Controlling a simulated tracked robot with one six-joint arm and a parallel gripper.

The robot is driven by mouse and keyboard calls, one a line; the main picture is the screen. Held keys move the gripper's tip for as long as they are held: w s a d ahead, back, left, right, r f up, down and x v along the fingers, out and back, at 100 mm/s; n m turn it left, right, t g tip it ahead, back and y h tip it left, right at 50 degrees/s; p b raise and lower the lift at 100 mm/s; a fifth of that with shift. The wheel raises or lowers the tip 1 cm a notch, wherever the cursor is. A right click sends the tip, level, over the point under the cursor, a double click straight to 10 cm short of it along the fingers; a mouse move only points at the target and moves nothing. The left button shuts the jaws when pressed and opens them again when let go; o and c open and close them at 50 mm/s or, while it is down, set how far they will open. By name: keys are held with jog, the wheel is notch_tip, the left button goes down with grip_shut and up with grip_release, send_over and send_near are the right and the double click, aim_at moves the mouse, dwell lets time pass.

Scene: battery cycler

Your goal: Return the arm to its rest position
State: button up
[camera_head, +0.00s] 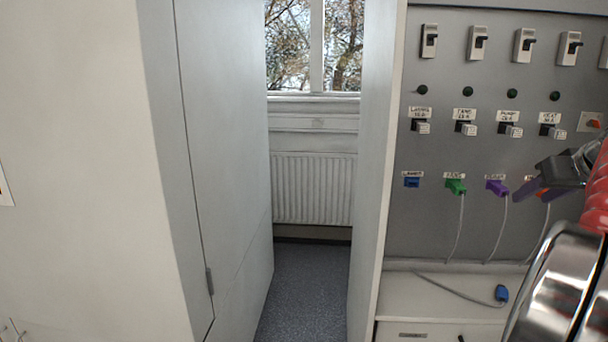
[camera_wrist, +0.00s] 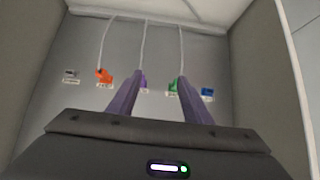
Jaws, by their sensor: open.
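My gripper (camera_head: 528,190) is at the right side of the head view, in front of the grey cycler panel (camera_head: 432,226). In the wrist view my gripper (camera_wrist: 160,75) has its two purple-grey fingers spread apart with nothing between them. The wrist view shows the panel upside down, with the orange plug (camera_wrist: 103,76), purple plug (camera_wrist: 144,84) and green plug (camera_wrist: 173,86) beyond the fingers. The gap between fingertips and panel is hard to judge. In the head view my gripper partly hides the orange plug.
A blue plug (camera_head: 501,293) lies loose on the white ledge (camera_head: 405,297), its cable trailing. The blue socket (camera_head: 411,182) has no cable. Thin cables hang from the green plug (camera_head: 456,187) and purple plug (camera_head: 497,187). Breaker switches (camera_head: 477,43) line the panel top. White cabinets flank a clear floor gap (camera_head: 305,285).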

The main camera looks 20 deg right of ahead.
jog(key=w+a+f+n+y, duration=0.1)
jog(key=w+a+f, duration=0.15)
jog(key=a, duration=0.85)
jog(key=w+a+f+n+g+y, duration=0.15)
jog(key=w+a, duration=0.25)
jog(key=a, duration=0.7)
jog(key=w+a+f+y, duration=0.1)
jog(key=w+a+f, duration=0.25)
jog(key=a, duration=0.75)
jog(key=s+a+f+n, duration=0.1)
jog(key=s+a+f, duration=0.3)
jog(key=a, duration=0.4)
jog(key=s+a+f+n+y, duration=0.1)
jog(key=s+a+f, duration=0.3)
jog(key=a, duration=0.4)
jog(key=s+a+f+n, duration=0.1)
jog(key=s+a+f, duration=0.2)
jog(key=a+f, duration=0.2)
jog(key=a+g, duration=0.1)
jog(key=a, duration=0.2)
jog(key=shift+s+a+f+n, duration=0.15)
jog(key=shift+s+n, duration=0.2)
jog(key=shift+s, duration=0.05)
